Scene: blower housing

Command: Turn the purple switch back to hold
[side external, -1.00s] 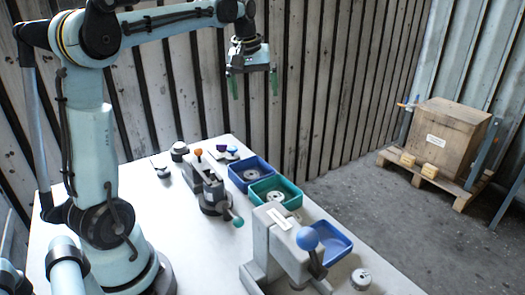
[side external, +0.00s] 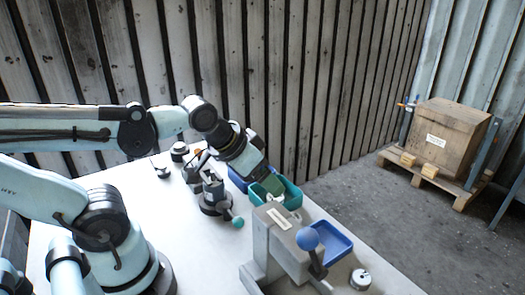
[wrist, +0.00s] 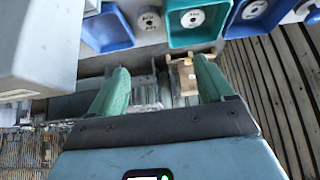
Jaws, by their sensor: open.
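The purple switch is not visible now. In the side external view, my forearm and wrist cover the far part of the table where a small purple knob showed earlier. An orange knob (side external: 198,152) still shows beside my wrist. My gripper (side external: 276,190) is tilted, low by the green tray (side external: 293,195) at the table's right side. In the wrist view, my gripper (wrist: 161,64) has its two green fingers spread wide with nothing between them. The green tray (wrist: 207,37) lies beyond the fingers there, with a pale disc in it.
A blue tray (side external: 337,245) and a grey stand with a blue ball lever (side external: 307,238) are near the table's front. A grey device with a teal ball (side external: 237,222) stands left of my gripper. A grey block (wrist: 36,48) fills the wrist view's left side.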

